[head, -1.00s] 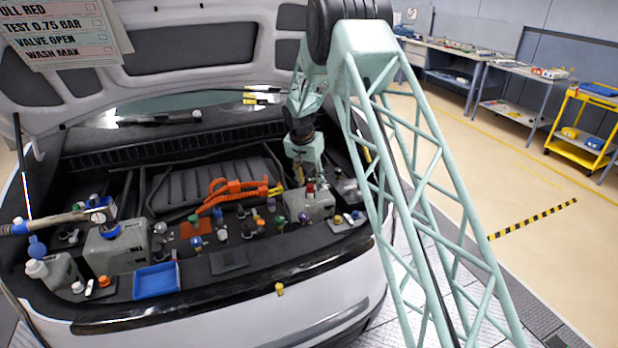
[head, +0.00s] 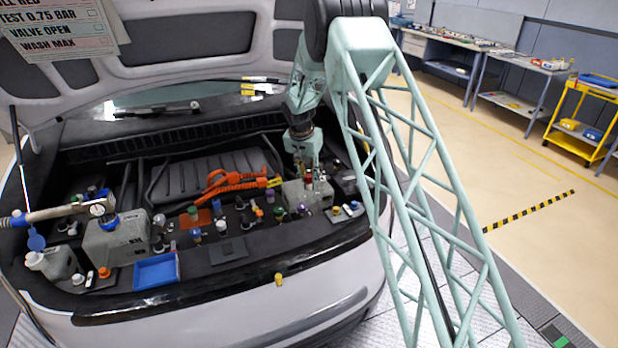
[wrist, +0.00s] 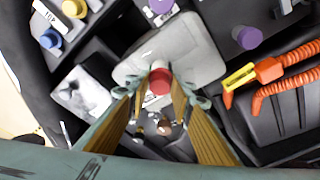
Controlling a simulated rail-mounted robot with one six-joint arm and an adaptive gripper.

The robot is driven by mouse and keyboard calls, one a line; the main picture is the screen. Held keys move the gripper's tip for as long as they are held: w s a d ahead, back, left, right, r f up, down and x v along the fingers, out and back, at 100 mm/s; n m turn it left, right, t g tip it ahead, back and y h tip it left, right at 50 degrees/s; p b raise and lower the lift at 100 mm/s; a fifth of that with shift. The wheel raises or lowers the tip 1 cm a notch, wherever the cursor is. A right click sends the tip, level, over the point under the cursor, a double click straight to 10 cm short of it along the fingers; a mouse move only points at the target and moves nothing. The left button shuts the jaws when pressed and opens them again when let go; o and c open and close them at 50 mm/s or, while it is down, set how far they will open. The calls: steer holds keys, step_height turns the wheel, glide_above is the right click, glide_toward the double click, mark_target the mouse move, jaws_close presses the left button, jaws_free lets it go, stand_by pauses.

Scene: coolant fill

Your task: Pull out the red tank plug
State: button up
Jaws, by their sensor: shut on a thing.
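The red tank plug (wrist: 159,80) is a round red cap, seen from above in the wrist view between the fingertips of my gripper (wrist: 159,85). My gripper is shut on it. The grey tank (wrist: 190,45) lies below and around it in that view. In the head view the red plug (head: 309,178) is a small red spot at the top of the grey tank (head: 318,197), with my gripper (head: 309,168) just above. I cannot tell whether the plug is still seated, as its lower part is hidden.
Purple caps (wrist: 248,38) and orange cables (wrist: 270,72) lie near the tank. A yellow cap (wrist: 74,8) and a blue cap (wrist: 51,38) stand to the left. A blue tray (head: 156,271) and another grey tank (head: 118,238) are at the left of the bay.

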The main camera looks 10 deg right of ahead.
mark_target(309, 176)
steer(key=shift+o, duration=0.6)
steer(key=shift+r, duration=0.5)
stand_by(0.5)
steer(key=shift+r+p, duration=0.45)
steer(key=shift+r, duration=1.55)
steer(key=shift+r, duration=0.15)
